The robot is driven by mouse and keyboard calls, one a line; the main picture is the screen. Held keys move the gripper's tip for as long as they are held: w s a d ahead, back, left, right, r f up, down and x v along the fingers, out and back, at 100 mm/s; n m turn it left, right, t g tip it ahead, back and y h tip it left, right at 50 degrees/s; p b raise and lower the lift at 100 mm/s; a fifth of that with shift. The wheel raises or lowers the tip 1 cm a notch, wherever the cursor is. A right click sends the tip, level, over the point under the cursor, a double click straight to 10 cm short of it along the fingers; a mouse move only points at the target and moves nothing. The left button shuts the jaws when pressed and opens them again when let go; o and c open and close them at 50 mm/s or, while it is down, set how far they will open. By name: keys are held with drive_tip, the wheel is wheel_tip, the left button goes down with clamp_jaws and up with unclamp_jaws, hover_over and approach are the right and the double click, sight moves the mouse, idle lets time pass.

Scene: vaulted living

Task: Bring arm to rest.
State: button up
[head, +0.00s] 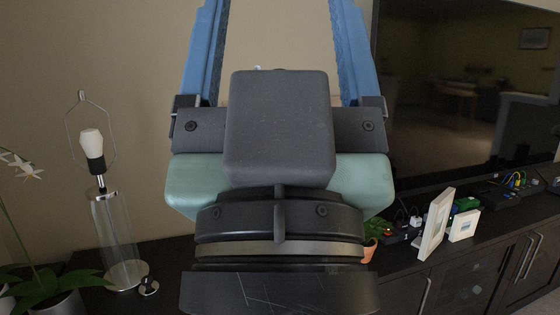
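My gripper (279,20) fills the middle of the head view, seen from its back and pointing up. Its two blue fingers stand wide apart and run out of the top edge, so their tips are hidden. Only beige wall shows in the visible part of the gap between them. My gripper looks open and holds nothing that I can see. The grey and pale green wrist housing hides part of the cabinet behind it.
A dark cabinet (455,262) runs along the wall. On it are a shadeless glass lamp (118,235) and a potted plant (40,285) at left, and white picture frames (437,223) and several small coloured items at right. A large dark television (460,85) stands behind.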

wheel_tip(320, 180, up, 17)
drive_tip(key=p, duration=1.4)
drive_tip(key=shift+p, duration=0.3)
